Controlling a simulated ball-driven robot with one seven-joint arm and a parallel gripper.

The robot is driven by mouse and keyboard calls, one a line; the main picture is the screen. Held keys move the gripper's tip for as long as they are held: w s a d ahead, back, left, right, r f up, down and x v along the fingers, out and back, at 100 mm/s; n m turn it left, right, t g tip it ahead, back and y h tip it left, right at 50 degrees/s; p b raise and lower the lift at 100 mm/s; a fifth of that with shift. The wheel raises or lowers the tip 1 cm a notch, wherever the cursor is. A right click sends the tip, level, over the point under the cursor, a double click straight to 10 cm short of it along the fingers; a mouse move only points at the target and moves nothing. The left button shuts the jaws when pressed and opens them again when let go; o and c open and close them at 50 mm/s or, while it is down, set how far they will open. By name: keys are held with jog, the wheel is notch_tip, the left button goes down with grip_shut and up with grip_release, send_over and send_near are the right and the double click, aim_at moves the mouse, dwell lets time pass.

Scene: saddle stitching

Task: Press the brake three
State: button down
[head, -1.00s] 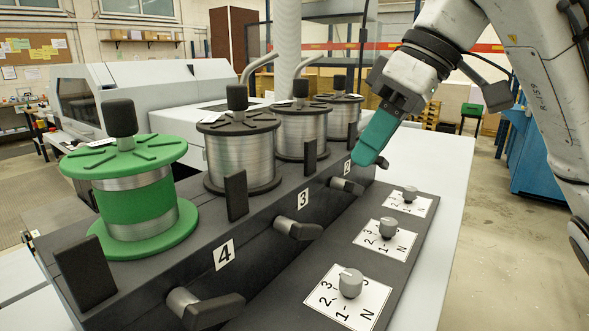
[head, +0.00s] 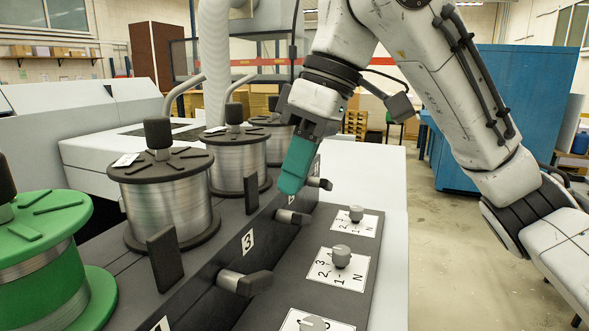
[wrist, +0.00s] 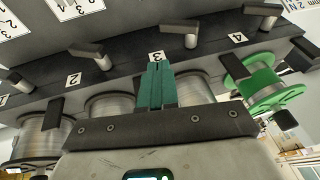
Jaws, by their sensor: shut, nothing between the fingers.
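Brake three, as I take it, is the dark-handled grey lever (head: 245,283) beside the "3" label (head: 248,240) on the black sloped housing. It also shows in the wrist view (wrist: 178,32), just beyond the "3" label. A dark upright paddle (head: 165,262) stands near the spool above that label; I cannot tell if it belongs to the brake. My gripper (head: 290,187), with teal fingers, is shut and empty. In the head view it hangs over the housing farther back, above the second lever (head: 292,217). In the wrist view its fingertips (wrist: 157,66) point at the "3" label.
Silver wire spools (head: 163,195) and a green spool (head: 40,265) line the housing's left side. Several knobs (head: 341,256) on white dial plates sit to the right. The air above the dial panel is clear. A blue cabinet (head: 510,105) stands behind my arm.

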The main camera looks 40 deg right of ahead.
send_near(261, 272)
jog(key=x, duration=0.3)
jog(key=p+x, duration=0.1)
jog(key=shift+w+d+f, duration=0.2)
jog(key=shift+w+f, duration=0.15)
jog(key=shift+f, duration=0.05)
jog(key=shift+s+a+f, duration=0.2)
jog(key=shift+a+f, duration=0.1)
jog(key=shift+f, duration=0.35)
jog(key=shift+a, duration=0.15)
